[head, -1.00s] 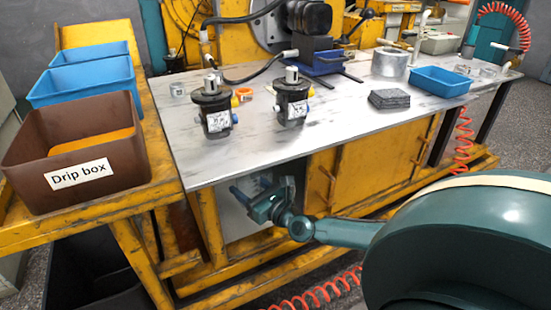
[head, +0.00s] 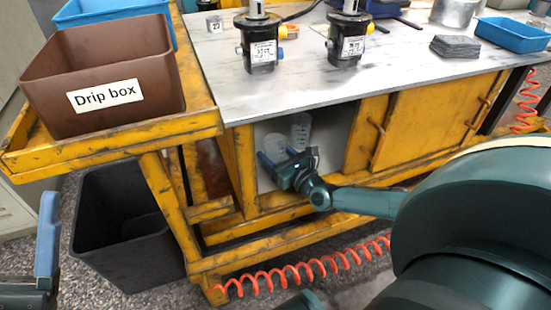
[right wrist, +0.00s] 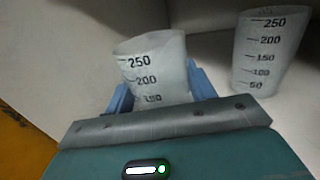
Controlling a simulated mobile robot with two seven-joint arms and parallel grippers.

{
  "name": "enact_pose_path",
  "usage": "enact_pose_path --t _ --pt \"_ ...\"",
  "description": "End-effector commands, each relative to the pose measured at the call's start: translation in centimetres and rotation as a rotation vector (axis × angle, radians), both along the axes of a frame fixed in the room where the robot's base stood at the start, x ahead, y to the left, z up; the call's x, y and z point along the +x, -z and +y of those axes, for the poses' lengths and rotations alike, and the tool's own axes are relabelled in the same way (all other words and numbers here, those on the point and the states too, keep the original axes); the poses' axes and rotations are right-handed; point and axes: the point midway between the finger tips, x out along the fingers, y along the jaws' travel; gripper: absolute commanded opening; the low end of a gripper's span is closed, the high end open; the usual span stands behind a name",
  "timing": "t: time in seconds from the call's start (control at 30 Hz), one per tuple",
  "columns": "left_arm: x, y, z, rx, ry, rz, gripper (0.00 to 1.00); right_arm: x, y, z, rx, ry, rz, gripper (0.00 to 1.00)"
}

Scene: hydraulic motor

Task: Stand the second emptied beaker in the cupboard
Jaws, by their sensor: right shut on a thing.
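My right gripper (head: 277,160) is inside the open left part of the cupboard under the bench. It is shut on a translucent beaker (right wrist: 152,68) with black graduation marks. In the right wrist view this beaker sits between the blue fingers, leaning slightly in the picture. Its base is hidden by the gripper, so I cannot tell whether it touches the cupboard floor. Another beaker (right wrist: 265,50) stands to its right, apart from it; it also shows in the head view (head: 301,127). My left gripper (head: 47,238) shows only partly at the left edge.
The yellow cupboard (head: 425,115) has a closed door right of the opening. Above is the grey bench top (head: 300,82) with two black motors. A brown drip box (head: 150,70) stands on the left bench. A black bin (head: 120,235) and red coiled hose (head: 300,272) are below.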

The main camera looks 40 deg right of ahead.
Motion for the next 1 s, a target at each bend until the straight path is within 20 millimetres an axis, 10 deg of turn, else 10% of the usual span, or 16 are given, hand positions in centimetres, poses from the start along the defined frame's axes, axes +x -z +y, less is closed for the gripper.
enact_pose_path --t 0.43,0.47,0.5,1.0 --pt "-0.09 -0.24 0.01 0.001 0.0 -0.015 0.77 0.04 0.55 0.01 0.002 0.001 -0.002 0.23" --pt "-0.09 -0.24 0.01 0.001 0.0 -0.015 0.77 0.03 0.51 0.0 0.002 0.001 -0.002 0.57" --pt "-0.09 -0.24 0.01 0.001 0.0 -0.015 0.77 0.03 0.5 0.0 0.002 0.001 -0.002 0.6" --pt "-0.1 -0.25 0.01 0.0 0.001 -0.015 0.77 0.02 0.13 -0.02 0.0 0.0 -0.002 0.77"
